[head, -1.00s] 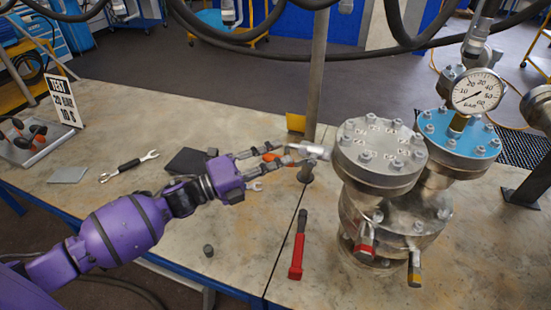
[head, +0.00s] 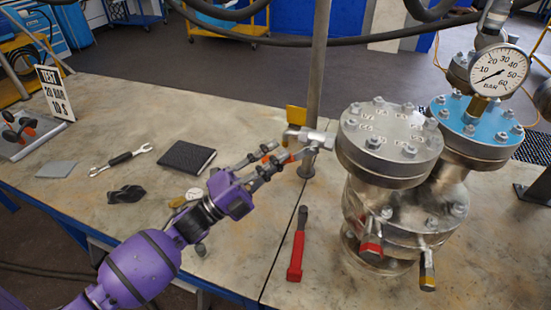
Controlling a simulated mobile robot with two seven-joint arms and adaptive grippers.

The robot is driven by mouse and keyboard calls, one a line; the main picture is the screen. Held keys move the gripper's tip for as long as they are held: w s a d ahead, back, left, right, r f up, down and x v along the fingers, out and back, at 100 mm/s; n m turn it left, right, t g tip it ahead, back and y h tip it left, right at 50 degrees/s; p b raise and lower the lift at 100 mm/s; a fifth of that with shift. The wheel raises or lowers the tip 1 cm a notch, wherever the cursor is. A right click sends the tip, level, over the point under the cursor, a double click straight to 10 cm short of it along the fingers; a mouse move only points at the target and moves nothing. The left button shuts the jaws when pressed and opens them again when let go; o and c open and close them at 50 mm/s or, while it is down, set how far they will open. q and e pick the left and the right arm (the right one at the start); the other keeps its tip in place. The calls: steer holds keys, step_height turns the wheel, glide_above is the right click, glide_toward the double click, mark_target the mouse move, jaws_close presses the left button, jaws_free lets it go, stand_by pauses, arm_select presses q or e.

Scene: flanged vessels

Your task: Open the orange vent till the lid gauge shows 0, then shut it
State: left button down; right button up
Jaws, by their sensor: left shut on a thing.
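A bit of orange (head: 290,157) shows at the fitting, between my left fingers; most of the vent handle is hidden. My left gripper (head: 288,150) comes in from the left and is shut on the orange vent handle. The lid gauge (head: 499,71) stands on the blue lid (head: 470,125) at the right. Its needle points lower left, toward the low end of the scale; I cannot read the exact value. My right gripper is not in view.
A red-handled tool (head: 298,245), a wrench (head: 120,158), a dark pad (head: 187,157) and a black item (head: 126,194) lie on the bench. A vertical post (head: 318,70) stands behind the vent. Red (head: 371,248) and yellow-tipped (head: 427,282) handles stick out below the vessel.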

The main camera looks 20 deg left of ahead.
arm_select(q)
steer(key=d+f+n+t+y+b, duration=0.2)
steer(key=d+n+t+y+b, duration=0.2)
steer(key=n+y, duration=0.6)
steer(key=d+f+n+t+y+b, duration=0.3)
steer(key=n+t+y, duration=0.2)
steer(key=n+y, duration=0.5)
steer(key=shift+d+f+n+t+b, duration=0.15)
steer(key=shift+d+n+t+b, duration=0.2)
steer(key=shift+n, duration=2.75)
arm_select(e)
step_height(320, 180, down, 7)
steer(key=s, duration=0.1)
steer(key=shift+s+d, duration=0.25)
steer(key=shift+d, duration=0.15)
arm_select(q)
steer(key=shift+s+d, duration=0.1)
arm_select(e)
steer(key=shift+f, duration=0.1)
arm_select(q)
steer(key=c, duration=1.6)
jaws_free()
steer(key=shift+s, duration=0.1)
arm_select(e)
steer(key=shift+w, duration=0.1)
arm_select(q)
steer(key=v, duration=1.1)
steer(key=shift+s+f, duration=0.2)
steer(key=shift+s, duration=0.15)
